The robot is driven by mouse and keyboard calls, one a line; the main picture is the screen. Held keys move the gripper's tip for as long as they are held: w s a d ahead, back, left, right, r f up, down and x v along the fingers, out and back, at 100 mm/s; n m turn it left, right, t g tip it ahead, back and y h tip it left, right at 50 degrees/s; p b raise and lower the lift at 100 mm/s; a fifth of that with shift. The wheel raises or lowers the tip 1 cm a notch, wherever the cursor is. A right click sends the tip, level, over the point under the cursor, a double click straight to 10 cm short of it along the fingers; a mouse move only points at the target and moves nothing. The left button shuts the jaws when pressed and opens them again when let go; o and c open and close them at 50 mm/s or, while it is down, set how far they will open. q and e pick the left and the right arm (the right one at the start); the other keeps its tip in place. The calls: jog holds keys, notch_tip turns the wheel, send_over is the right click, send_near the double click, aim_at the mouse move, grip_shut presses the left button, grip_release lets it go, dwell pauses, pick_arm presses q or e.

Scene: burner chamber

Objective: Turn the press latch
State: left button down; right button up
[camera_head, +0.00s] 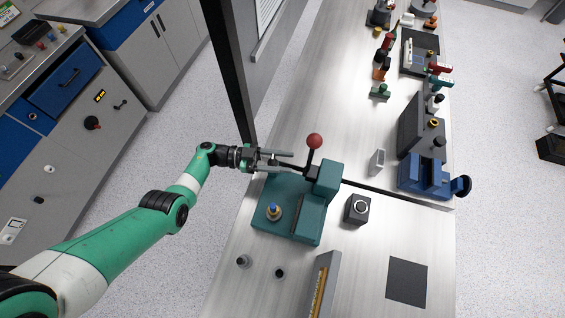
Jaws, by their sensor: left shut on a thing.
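The teal press (300,213) stands on the metal bench, with a tall block at its right side. A black lever with a red ball knob (314,141) rises upright at its back. My left gripper (303,165) reaches in from the left at the back of the press. Its fingers are shut on the dark press latch at the lever's foot, beside the tall block. The fingers partly hide the latch, so its exact angle cannot be told. My right gripper is not in view.
A small dark box with a round button (357,209) stands right of the press. A blue vise (424,176) is farther right. A dark square mat (407,281) lies at the front right. A dark upright post (232,75) stands behind my left gripper.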

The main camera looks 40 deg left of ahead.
pick_arm(q)
jog(key=shift+s+d+f+m+g+h+b, duration=0.1)
jog(key=shift+m+g+h+b, duration=0.3)
jog(key=shift+g+b, duration=0.15)
jog(key=shift+s+f+m+g+h+b, duration=0.1)
jog(key=shift+m+g+h+b, duration=0.2)
jog(key=shift+m+g+b, duration=0.25)
jog(key=shift+r+g+b, duration=0.2)
jog(key=shift+g+b, duration=0.1)
jog(key=shift+b, duration=0.15)
jog(key=shift+m+h, duration=0.25)
jog(key=shift+h, duration=0.05)
jog(key=shift+c, duration=1.6)
grip_release()
jog(key=shift+d, duration=0.1)
